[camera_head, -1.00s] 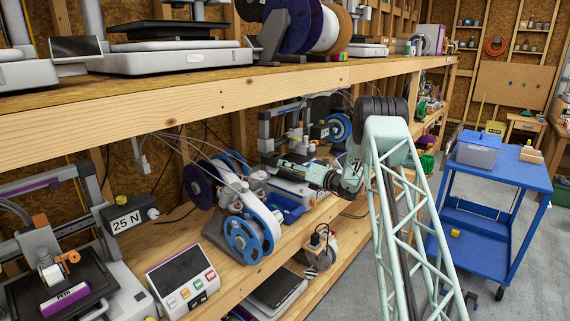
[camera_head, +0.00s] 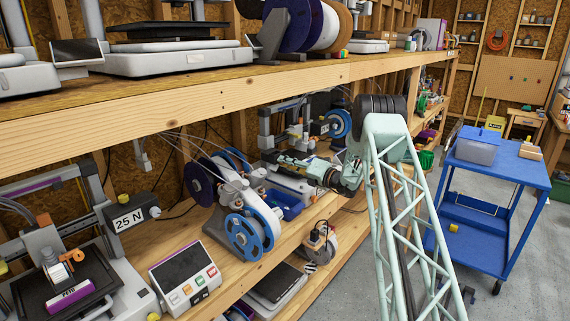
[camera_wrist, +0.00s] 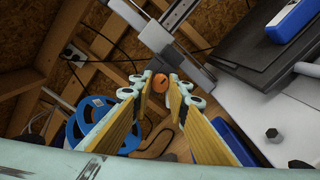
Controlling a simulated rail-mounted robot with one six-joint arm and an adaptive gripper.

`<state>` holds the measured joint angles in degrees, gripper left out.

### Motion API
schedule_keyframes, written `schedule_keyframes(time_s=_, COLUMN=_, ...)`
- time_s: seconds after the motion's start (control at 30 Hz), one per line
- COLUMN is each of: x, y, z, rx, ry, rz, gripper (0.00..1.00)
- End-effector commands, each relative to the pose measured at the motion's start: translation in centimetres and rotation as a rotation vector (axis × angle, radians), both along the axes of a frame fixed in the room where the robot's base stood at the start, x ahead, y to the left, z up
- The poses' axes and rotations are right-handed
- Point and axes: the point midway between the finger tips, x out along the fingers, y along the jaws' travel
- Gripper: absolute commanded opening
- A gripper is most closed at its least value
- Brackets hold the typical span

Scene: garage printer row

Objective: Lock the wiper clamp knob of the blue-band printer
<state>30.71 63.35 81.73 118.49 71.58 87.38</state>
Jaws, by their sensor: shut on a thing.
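In the wrist view the two fingers of my gripper (camera_wrist: 160,80), with yellowish inner pads, are closed in around a small orange knob (camera_wrist: 160,84) with a dark slot. The knob sits between the fingertips, next to a grey printer rail (camera_wrist: 172,42). A blue block (camera_wrist: 285,22) lies on the dark bed of that printer. In the head view my gripper (camera_head: 288,162) reaches left over the lower shelf, at the grey printer (camera_head: 266,128) behind the spool rack. The knob cannot be made out in the head view.
A rack with blue and white spools (camera_head: 244,235) stands just in front of my gripper. The upper shelf's front beam (camera_head: 200,100) runs above it. A printer with a 25 N gauge (camera_head: 128,220) stands at the near left. A blue cart (camera_head: 520,172) stands at the right.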

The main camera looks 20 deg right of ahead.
Motion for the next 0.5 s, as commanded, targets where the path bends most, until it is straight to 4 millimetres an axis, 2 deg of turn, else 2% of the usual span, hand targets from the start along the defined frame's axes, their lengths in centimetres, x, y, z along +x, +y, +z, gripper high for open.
schedule_keyframes(time_s=0.03, x=-0.02, y=-0.01, z=-0.04, rx=0.001, ry=0.0, rz=0.0, gripper=0.05)
schedule_keyframes(time_s=0.07, x=-0.02, y=-0.01, z=-0.04, rx=0.0, ry=0.0, rz=0.0, gripper=0.16)
schedule_keyframes(time_s=0.2, x=-0.01, y=0.0, z=-0.04, rx=0.0, ry=0.0, rz=0.0, gripper=0.29)
schedule_keyframes(time_s=0.5, x=-0.02, y=-0.02, z=0.01, rx=0.0, ry=0.0, rz=0.0, gripper=0.29)
